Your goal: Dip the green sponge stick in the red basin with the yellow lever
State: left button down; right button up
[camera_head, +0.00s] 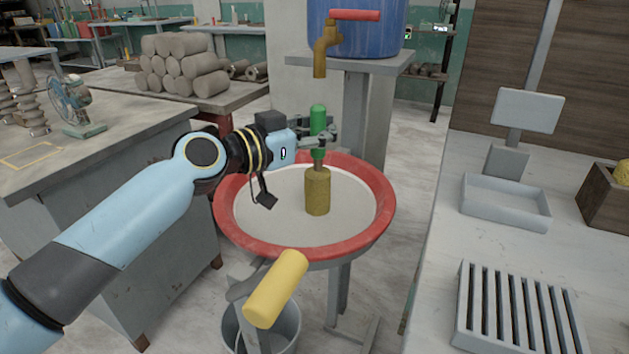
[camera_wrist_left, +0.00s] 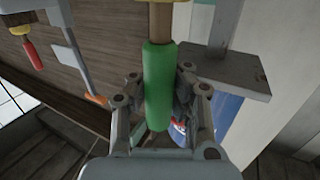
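The green sponge stick has a green handle (camera_head: 318,120) and a tan-brown sponge head (camera_head: 317,190). It hangs upright with the head down, within the outline of the red basin (camera_head: 226,212). I cannot tell whether the head touches the pale inside of the basin. My left gripper (camera_head: 322,137) is shut around the handle. In the left wrist view the handle (camera_wrist_left: 158,85) sits between the two fingers. The yellow lever (camera_head: 275,290) is at the basin's front, below the rim, with nothing on it. My right gripper is not in view.
A brass tap (camera_head: 324,50) with a red handle, on a blue barrel (camera_head: 375,30), is above the basin. A bucket (camera_head: 262,325) stands below. A bench (camera_head: 110,165) is at left; a counter with a slatted rack (camera_head: 515,310) and shallow tray (camera_head: 505,203) at right.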

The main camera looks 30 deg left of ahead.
pick_arm(q)
jog(key=shift+r, duration=0.15)
jog(key=shift+r+p, duration=0.35)
jog(key=shift+p, duration=0.05)
notch_tip(320, 180, up, 8)
jog(key=p, duration=0.6)
jog(key=shift+r, duration=0.1)
dwell(0.7)
